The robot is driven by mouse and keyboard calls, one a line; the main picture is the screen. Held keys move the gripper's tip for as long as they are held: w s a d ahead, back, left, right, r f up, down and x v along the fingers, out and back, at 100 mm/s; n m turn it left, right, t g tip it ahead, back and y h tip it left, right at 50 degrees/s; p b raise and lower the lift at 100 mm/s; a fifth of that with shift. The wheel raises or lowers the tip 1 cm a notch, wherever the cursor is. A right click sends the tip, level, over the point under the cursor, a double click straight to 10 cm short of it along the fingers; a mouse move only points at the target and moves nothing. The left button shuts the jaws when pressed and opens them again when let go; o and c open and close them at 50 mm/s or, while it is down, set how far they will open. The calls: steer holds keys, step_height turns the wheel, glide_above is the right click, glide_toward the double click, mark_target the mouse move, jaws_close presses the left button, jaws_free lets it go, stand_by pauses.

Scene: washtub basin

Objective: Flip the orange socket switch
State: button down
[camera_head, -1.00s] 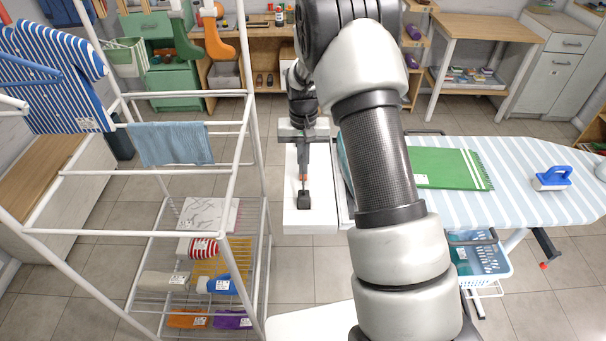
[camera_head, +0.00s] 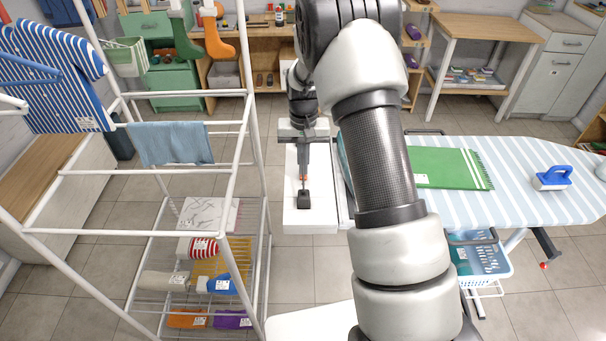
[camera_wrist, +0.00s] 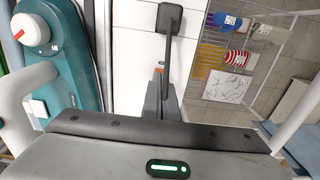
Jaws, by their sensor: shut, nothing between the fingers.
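A small orange patch (camera_head: 303,178), which looks like the socket switch, shows at my fingertips on the white surface (camera_head: 322,210) in the head view. Only a sliver of it shows in the wrist view, at the finger ends. My gripper (camera_head: 303,172) points down at it, shut and empty; I cannot tell whether it touches. In the wrist view the fingers (camera_wrist: 159,98) are together below a dark bar. A black block (camera_head: 303,199) with this thin bar lies just in front of the fingers; it also shows in the wrist view (camera_wrist: 169,18).
A white drying rack (camera_head: 245,180) is to the left. The striped ironing board (camera_head: 520,200) with a green cloth (camera_head: 450,168) is to the right.

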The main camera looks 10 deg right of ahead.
steer(key=shift+f+b, duration=0.6)
steer(key=shift+f, duration=0.3)
steer(key=shift+r, duration=0.15)
steer(key=shift+r+p, duration=2.05)
steer(key=shift+r, duration=1.3)
